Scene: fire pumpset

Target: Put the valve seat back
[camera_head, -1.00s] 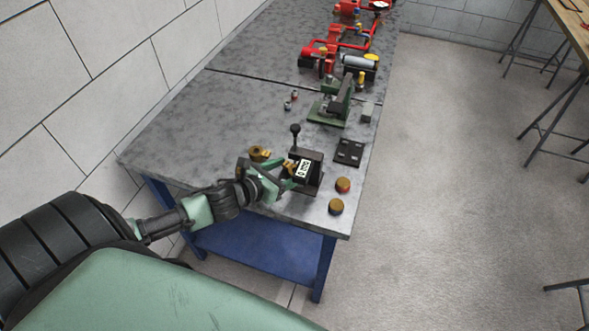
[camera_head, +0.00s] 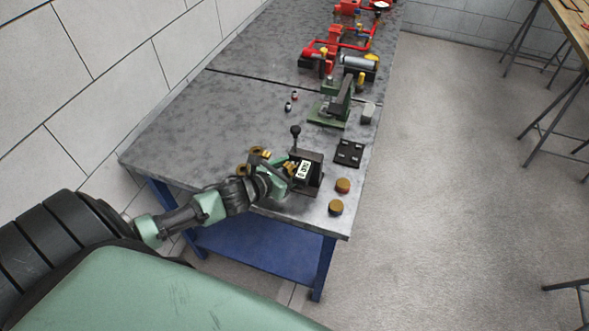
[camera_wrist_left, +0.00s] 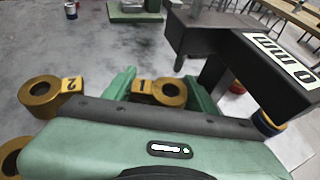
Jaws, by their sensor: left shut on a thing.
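My left gripper (camera_head: 281,170) is low over the near end of the grey bench, close to the left of a black gauge block with a white readout (camera_head: 304,170). In the left wrist view its green fingers (camera_wrist_left: 160,82) are shut on a brass ring-shaped valve seat with a yellow tag "1" (camera_wrist_left: 181,98). The held seat is hard to make out in the head view. A second brass ring, tagged "2" (camera_wrist_left: 40,94), lies to its left, and part of a third ring (camera_wrist_left: 9,160) shows at the left edge. My right gripper is not in view.
A black plate with several holes (camera_head: 349,152) lies beyond the gauge. Two round brass-topped pieces (camera_head: 342,185) stand near the bench's right edge. A green fixture (camera_head: 330,115) and red pump parts (camera_head: 335,45) stand farther back.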

